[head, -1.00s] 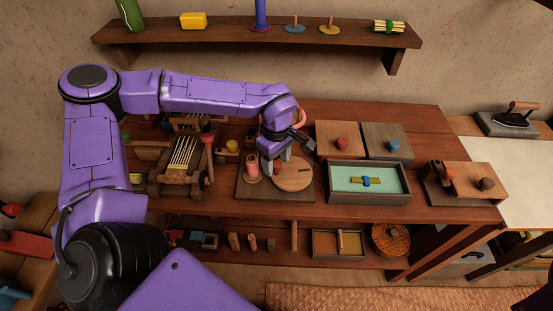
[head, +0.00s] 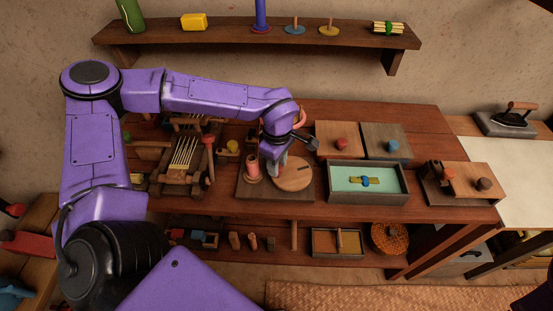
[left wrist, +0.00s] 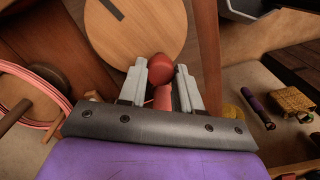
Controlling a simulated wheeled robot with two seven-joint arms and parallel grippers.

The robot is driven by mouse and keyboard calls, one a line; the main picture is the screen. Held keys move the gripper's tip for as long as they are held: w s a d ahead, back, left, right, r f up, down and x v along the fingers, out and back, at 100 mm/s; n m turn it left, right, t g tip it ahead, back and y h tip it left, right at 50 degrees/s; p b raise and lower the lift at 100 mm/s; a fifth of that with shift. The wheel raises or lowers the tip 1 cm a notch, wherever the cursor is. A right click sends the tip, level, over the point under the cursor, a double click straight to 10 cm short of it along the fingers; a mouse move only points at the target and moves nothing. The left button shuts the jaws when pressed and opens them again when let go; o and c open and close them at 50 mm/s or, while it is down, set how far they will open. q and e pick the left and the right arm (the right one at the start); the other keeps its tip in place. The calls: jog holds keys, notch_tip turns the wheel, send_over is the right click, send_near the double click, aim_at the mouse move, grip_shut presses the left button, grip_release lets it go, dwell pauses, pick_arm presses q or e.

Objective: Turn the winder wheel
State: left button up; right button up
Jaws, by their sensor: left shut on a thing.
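The winder wheel (head: 296,178) is a flat round wooden disc with a dark line, lying on a dark board beside a spool of pink thread (head: 252,171). My left gripper (head: 277,168) is over the wheel's left side, shut on the wheel's red knob. In the left wrist view the red knob (left wrist: 160,69) sits between the two grey fingers, and the wheel (left wrist: 140,35) lies just beyond. The knob is mostly hidden by the gripper in the head view. My right gripper does not show.
A small loom (head: 182,160) stands left of the winder. A green-lined tray (head: 332,192) stands to its right, with two lidded boxes behind. A wooden block with knobs (head: 465,195) is farther right. A shelf (head: 250,39) runs along the wall above.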

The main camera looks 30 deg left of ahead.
aim_at(294, 184)
pick_arm(q)
jog(key=n, duration=0.2)
jog(key=d+n, duration=0.1)
jog(key=shift+s+d+n+p, duration=0.15)
jog(key=shift+s+n+p, duration=0.2)
jog(key=shift+n+p, duration=0.05)
jog(key=n, duration=0.1)
jog(key=d+n, duration=0.1)
jog(key=n, duration=0.1)
jog(key=shift+s+d, duration=0.1)
jog(key=shift+d, duration=0.05)
jog(key=n, duration=0.1)
jog(key=d+n, duration=0.1)
jog(key=n, duration=0.3)
jog(key=shift+w+d, duration=0.2)
jog(key=shift+d, duration=0.15)
jog(key=shift+w+d+n+b, duration=0.2)
jog(key=shift+d+n+b, duration=0.1)
jog(key=shift+n, duration=0.6)
jog(key=shift+w+d+n+b, duration=0.15)
jog(key=shift+d+n+b, duration=0.1)
jog(key=shift+n, duration=0.65)
jog(key=o, duration=1)
jog(key=shift+o, duration=0.2)
notch_tip(294, 184, up, 11)
jog(key=b, duration=0.1)
jog(key=shift+f, duration=0.2)
